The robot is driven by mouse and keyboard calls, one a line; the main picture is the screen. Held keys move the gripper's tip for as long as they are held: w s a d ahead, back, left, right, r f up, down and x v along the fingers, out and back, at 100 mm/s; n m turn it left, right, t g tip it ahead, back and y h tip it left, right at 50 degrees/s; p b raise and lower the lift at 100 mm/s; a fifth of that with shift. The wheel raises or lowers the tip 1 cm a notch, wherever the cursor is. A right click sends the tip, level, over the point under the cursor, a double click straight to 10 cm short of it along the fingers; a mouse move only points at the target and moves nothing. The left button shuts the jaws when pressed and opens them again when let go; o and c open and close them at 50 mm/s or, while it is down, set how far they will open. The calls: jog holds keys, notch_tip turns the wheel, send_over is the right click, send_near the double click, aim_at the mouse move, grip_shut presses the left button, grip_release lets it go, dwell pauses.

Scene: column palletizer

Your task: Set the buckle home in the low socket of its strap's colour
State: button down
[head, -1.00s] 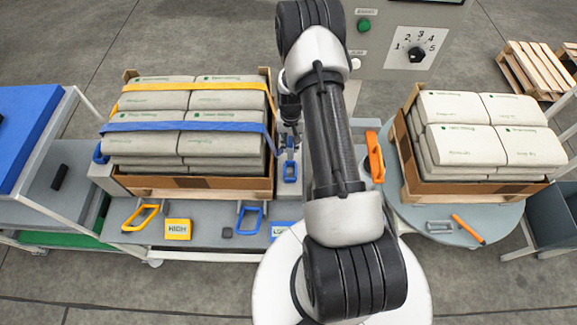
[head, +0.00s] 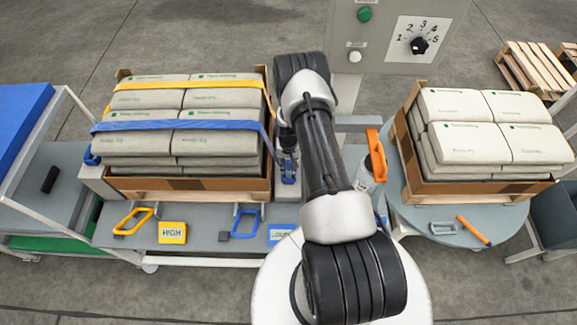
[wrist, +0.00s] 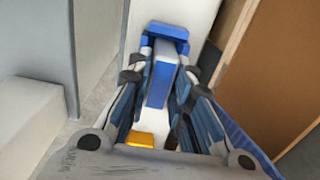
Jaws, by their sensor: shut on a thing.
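The blue strap (head: 180,126) runs across the front of the left stack of bags, and its right end drops beside the stack toward my gripper (head: 288,165). In the wrist view, my gripper (wrist: 158,70) is shut on the blue and pale buckle (wrist: 160,80), between its fingers. A blue block (wrist: 165,31) shows just beyond the fingertips; whether the buckle touches it I cannot tell. The strap (wrist: 238,135) also shows at the right of the wrist view. A yellow piece (wrist: 141,138) lies low between the fingers. The yellow strap (head: 185,85) crosses the stack farther back.
A yellow HIGH sign (head: 172,232), a blue sign (head: 281,234), a yellow handle (head: 133,221) and a blue handle (head: 245,222) are along the front. An orange handle (head: 376,155) stands right of my arm. A cardboard wall (wrist: 235,75) is close right of the gripper.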

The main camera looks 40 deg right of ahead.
jog(key=shift+r, duration=0.1)
jog(key=c, duration=1.4)
grip_release()
jog(key=shift+c, duration=0.2)
